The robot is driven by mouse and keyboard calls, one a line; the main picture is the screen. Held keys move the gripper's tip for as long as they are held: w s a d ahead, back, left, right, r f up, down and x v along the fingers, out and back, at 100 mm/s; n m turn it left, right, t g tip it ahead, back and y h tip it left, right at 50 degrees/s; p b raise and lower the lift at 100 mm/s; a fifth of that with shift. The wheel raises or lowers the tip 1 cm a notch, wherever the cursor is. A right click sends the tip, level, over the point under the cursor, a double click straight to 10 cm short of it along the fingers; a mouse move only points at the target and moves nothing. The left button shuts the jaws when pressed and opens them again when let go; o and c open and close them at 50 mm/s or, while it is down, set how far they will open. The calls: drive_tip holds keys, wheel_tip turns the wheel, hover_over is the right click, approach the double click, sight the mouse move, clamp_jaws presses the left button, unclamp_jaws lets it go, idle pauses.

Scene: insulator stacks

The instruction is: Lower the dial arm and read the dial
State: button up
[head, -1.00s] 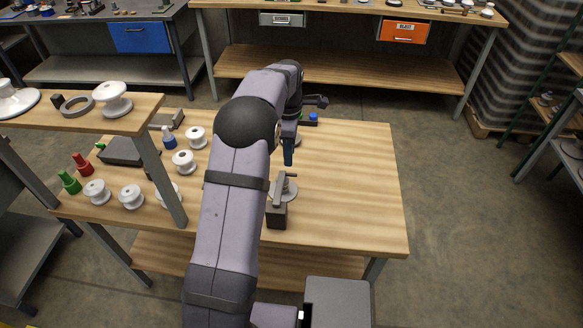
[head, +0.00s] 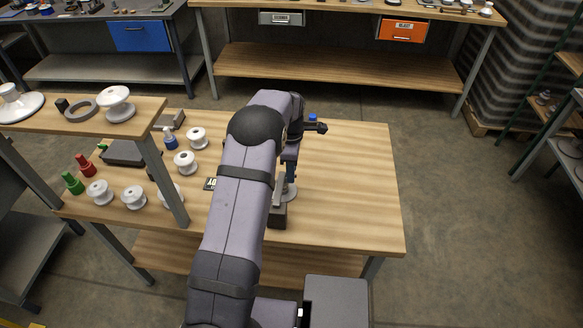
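The dial stand has a dark block base (head: 278,217) near the front of the wooden workbench. A pale round disc (head: 291,193) shows just behind its base. The dial arm and the dial face are mostly hidden behind my arm and gripper, so I cannot make out a reading. My gripper (head: 290,178) points down right at the stand, over the disc. Its fingers are small and partly covered, so I cannot tell whether they are open, shut or touching the dial arm.
Several white spools (head: 185,162) stand on the bench's left side, with red (head: 87,166) and green (head: 73,184) bottles. A raised shelf (head: 60,118) overhangs the left. The bench's right side (head: 355,185) is clear.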

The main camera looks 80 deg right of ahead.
clamp_jaws()
drive_tip(key=shift+a+r, duration=0.15)
drive_tip(key=shift+r, duration=0.75)
drive_tip(key=shift+a, duration=0.2)
unclamp_jaws()
drive_tip(key=shift+r, duration=0.15)
drive_tip(key=shift+d, duration=0.1)
